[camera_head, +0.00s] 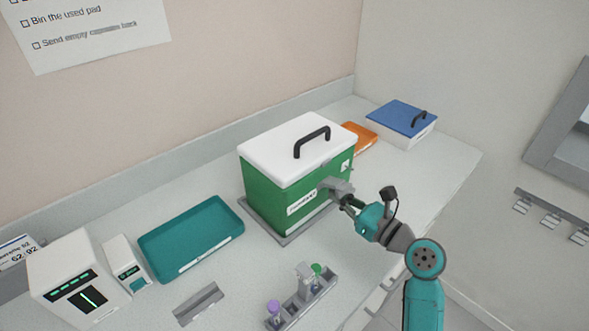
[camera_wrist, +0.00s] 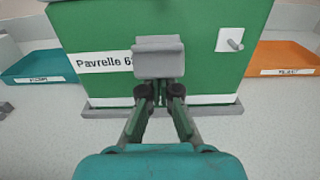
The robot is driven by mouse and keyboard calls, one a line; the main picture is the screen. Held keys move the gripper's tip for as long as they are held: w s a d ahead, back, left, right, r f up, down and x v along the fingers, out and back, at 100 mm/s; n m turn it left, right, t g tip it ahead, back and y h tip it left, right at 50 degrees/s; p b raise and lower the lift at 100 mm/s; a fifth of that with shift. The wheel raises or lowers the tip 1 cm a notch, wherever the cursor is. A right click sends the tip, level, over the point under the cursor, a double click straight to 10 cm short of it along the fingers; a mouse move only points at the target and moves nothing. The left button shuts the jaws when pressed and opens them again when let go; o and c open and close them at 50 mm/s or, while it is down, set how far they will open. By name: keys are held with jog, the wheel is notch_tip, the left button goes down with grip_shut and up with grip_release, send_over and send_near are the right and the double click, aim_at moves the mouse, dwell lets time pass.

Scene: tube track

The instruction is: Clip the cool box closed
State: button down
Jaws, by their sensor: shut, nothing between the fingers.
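The green cool box (camera_head: 265,185) stands on a grey base plate, with its white lid (camera_head: 290,145) and black handle lying on top. In the wrist view its green front (camera_wrist: 200,80) carries a "Pavrelle" label. A grey clip (camera_head: 337,186) stands out from the front; it also shows in the wrist view (camera_wrist: 157,57). My gripper (camera_head: 348,202) is shut and empty at the box's front. In the wrist view my fingertips (camera_wrist: 159,94) are just below the clip; I cannot tell whether they touch it. The lid's edge is outside the wrist view.
A small white plate with a grey peg (camera_wrist: 230,40) is on the box front, right of the clip. A teal tray (camera_head: 190,238) lies left, an orange tray (camera_head: 358,137) and blue-lidded box (camera_head: 402,118) behind right. A tube rack (camera_head: 302,300) stands in front.

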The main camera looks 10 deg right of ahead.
aim_at(341, 185)
jog(key=shift+r, duration=1.8)
jog(key=shift+s+d, duration=0.1)
jog(key=v, duration=0.9)
dwell(0.4)
